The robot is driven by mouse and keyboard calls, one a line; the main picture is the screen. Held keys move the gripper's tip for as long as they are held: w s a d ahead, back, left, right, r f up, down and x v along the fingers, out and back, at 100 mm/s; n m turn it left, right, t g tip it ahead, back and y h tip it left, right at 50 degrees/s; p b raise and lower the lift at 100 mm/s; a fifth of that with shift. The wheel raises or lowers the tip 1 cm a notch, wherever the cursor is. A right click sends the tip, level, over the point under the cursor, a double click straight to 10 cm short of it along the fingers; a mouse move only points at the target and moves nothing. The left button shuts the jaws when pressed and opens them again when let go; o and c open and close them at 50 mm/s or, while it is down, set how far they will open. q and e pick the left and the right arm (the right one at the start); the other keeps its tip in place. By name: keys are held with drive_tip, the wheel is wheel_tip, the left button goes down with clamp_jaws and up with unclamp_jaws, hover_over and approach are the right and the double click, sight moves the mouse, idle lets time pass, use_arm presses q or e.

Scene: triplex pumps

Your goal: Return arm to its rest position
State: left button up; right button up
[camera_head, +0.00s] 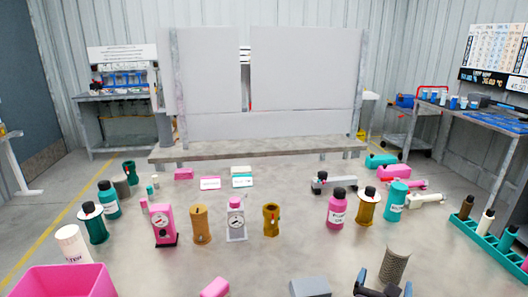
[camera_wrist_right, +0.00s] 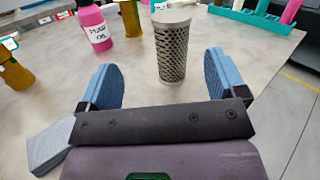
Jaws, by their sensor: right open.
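My right gripper (camera_head: 384,284) shows at the bottom edge of the head view, with its two blue fingers apart. In the right wrist view the same gripper (camera_wrist_right: 160,78) is open, with nothing between its blue pads. A grey perforated cylinder (camera_head: 396,264) stands upright on the table just beyond the fingers. It also shows in the right wrist view (camera_wrist_right: 172,50), past the fingertips and apart from them. My left gripper is not in view.
A grey block (camera_head: 310,287) lies left of my right gripper, with a pink block (camera_head: 215,288) farther left. A pink bin (camera_head: 62,282) fills the front left corner. A teal rack (camera_head: 490,245) stands at right. Bottles and gauges stand mid-table; the front centre is mostly clear.

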drive_tip(key=s+a+r+n+t+y, duration=0.2)
drive_tip(key=a+r+n+t+y, duration=0.25)
drive_tip(key=n, duration=0.55)
drive_tip(key=s+a+f+n+g+y, duration=0.35)
drive_tip(key=n+y, duration=0.35)
drive_tip(key=n, duration=0.4)
drive_tip(key=s+a+f+n+g+y, duration=0.2)
drive_tip(key=s+a+n+y, duration=0.3)
drive_tip(key=n, duration=0.6)
drive_tip(key=s+d+f+n+g+h, duration=0.3)
drive_tip(key=s+d+f+n+g, duration=0.25)
drive_tip(key=s, duration=0.35)
drive_tip(key=s+d+f+n+g+h, duration=0.45)
drive_tip(key=s+d+g, duration=0.2)
drive_tip(key=s, duration=0.35)
drive_tip(key=w+a+f+n+t+y, duration=0.1)
drive_tip(key=w+f+t, duration=0.6)
drive_tip(key=w+t, duration=0.1)
drive_tip(key=shift+w+f+y, duration=0.15)
drive_tip(key=shift+w+y, duration=0.25)
